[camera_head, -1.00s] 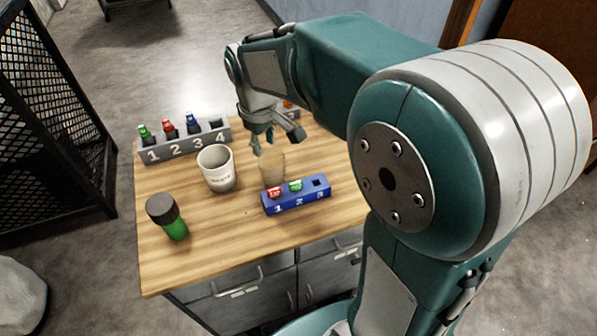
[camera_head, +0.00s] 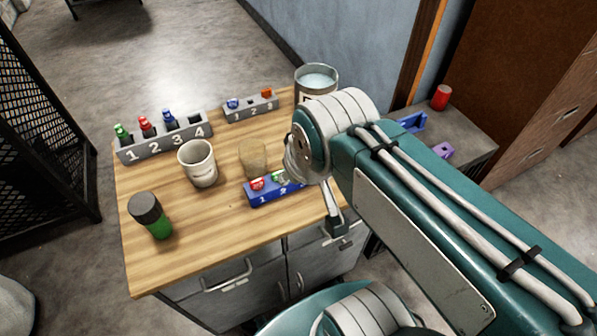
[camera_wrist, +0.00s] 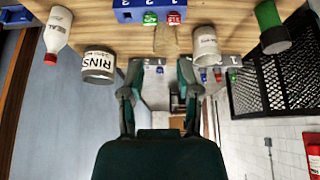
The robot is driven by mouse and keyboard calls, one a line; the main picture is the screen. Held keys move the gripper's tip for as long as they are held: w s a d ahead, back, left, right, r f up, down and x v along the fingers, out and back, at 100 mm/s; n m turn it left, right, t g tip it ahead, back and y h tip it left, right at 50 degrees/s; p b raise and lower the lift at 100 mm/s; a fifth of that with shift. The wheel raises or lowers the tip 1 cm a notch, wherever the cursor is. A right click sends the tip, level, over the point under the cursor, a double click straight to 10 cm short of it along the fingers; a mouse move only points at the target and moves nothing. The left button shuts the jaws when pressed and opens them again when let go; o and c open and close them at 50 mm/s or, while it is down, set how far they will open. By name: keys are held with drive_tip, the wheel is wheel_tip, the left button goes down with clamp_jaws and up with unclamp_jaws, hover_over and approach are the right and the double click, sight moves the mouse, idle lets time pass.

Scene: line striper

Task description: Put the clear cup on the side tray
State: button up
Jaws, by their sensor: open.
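The clear cup (camera_head: 253,158) stands upright on the wooden table, behind the blue numbered rack. It also shows in the wrist view (camera_wrist: 165,42), upside down in that picture. My gripper (camera_wrist: 158,78) is open and empty, its two fingers apart and pointing toward the table side with the cup. The cup is beyond the fingertips, not between them. In the head view my arm hides most of the gripper near the table's front right edge. A grey side surface (camera_head: 478,139) at the right may be the side tray; I cannot tell for sure.
The blue rack (camera_head: 262,194) is just in front. Grey racks (camera_head: 165,145) and a tin of liquid (camera_head: 316,78) stand behind. A red cylinder (camera_head: 440,97) stands on the side surface.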

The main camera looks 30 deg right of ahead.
drive_tip(key=shift+s+f, duration=0.1)
drive_tip(key=shift+s, duration=0.3)
drive_tip(key=w+a+f+n+g, duration=0.1)
drive_tip(key=w+f+n, duration=0.1)
drive_tip(key=w, duration=0.5)
drive_tip(key=w+a+f+n+g, duration=0.1)
drive_tip(key=w+f+n+g, duration=0.1)
drive_tip(key=w, duration=0.4)
drive_tip(key=w+a+f+n+g, duration=0.1)
drive_tip(key=w+f+n+g, duration=0.1)
drive_tip(key=w+f, duration=0.2)
drive_tip(key=shift+w+a+f+n, duration=0.15)
drive_tip(key=shift+w+f, duration=0.05)
drive_tip(key=shift+w, duration=0.7)
drive_tip(key=shift+w+a+f+n, duration=0.15)
drive_tip(key=shift+w, duration=0.75)
drive_tip(key=shift+w+a+f, duration=0.1)
drive_tip(key=shift+w+f, duration=0.25)
drive_tip(key=shift+f, duration=0.05)
hover_over(249, 179)
drive_tip(key=shift+h, duration=0.3)
wheel_tip(249, 179, down, 5)
drive_tip(key=shift+f, duration=0.2)
drive_tip(key=shift+w+a+f, duration=0.1)
drive_tip(key=shift+a+f, duration=0.05)
drive_tip(key=shift+f, duration=2.5)
clamp_jaws()
